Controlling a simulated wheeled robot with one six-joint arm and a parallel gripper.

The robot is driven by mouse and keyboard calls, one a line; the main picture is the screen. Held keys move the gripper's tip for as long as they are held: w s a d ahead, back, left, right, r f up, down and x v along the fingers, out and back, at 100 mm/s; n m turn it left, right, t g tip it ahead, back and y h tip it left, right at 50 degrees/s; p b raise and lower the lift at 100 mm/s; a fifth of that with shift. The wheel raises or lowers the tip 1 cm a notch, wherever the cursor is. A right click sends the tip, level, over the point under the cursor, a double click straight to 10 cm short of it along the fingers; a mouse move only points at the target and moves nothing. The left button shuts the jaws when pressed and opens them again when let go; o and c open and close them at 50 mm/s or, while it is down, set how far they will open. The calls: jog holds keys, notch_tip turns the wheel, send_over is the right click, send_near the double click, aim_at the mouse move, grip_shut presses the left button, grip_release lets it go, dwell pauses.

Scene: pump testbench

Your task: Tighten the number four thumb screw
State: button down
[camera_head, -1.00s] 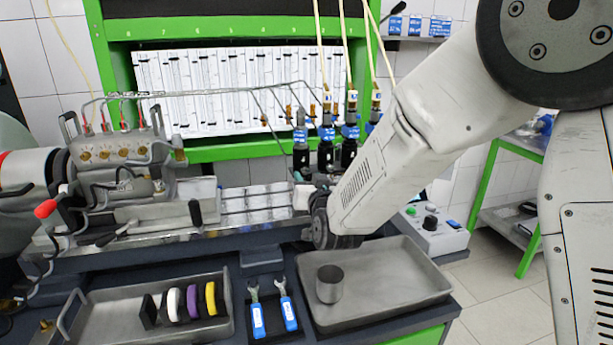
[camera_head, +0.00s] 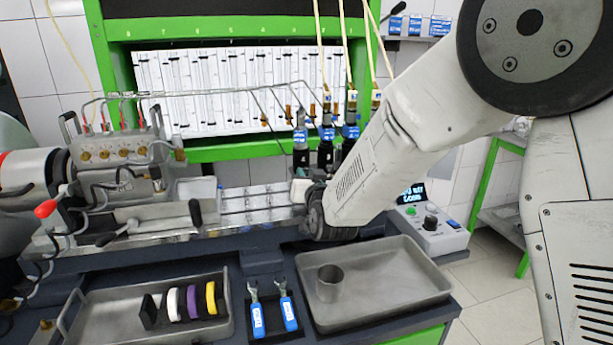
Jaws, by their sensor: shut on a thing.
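My gripper (camera_head: 301,189) shows only in part at the rail's right end, in front of the injectors' lower ends. My wrist covers most of it, and its fingertips are hidden. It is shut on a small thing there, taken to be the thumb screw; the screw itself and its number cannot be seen. Three injectors with blue and black bodies stand upright just behind: a left one (camera_head: 301,142), a middle one (camera_head: 326,138) and a right one (camera_head: 350,133). A further one to the right is mostly covered by my arm.
A pump block with brass knobs (camera_head: 104,153) stands at the left. In front lie a tray (camera_head: 75,322) with coloured rings, two blue-handled wrenches (camera_head: 274,316) and a tray (camera_head: 400,290) with a metal cup (camera_head: 329,282). A control box (camera_head: 440,235) stands right of my wrist.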

jog(key=m, duration=0.6)
jog(key=shift+m, duration=0.3)
jog(key=m, duration=1.2)
jog(key=shift+r, duration=0.1)
jog(key=m, duration=0.4)
jog(key=shift+m+y, duration=0.3)
jog(key=c, duration=1.3)
grip_release()
